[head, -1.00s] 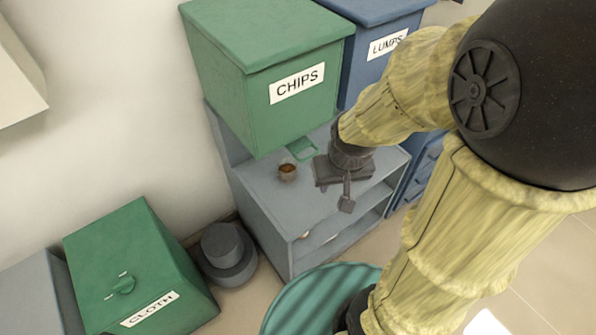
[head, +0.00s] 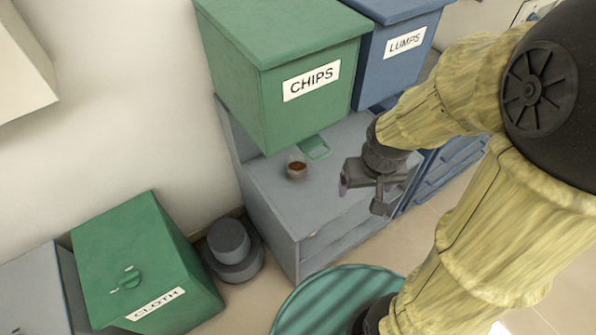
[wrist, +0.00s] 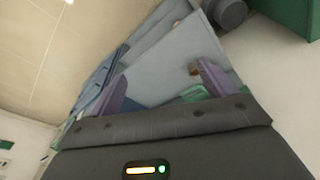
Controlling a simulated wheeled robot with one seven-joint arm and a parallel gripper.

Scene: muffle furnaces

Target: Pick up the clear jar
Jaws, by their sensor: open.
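A small clear jar (head: 296,171) with brown contents stands upright on the grey shelf unit's top (head: 285,205), under the green CHIPS bin. In the wrist view the jar (wrist: 193,69) is small, beside the tip of the right-hand finger. My gripper (head: 362,197) is open and empty.
The green CHIPS bin (head: 290,95) and blue LUMPS bin (head: 395,55) overhang the back of the top. A green CLOTH bin (head: 140,260) and grey round container (head: 232,250) stand left. The top's front is clear.

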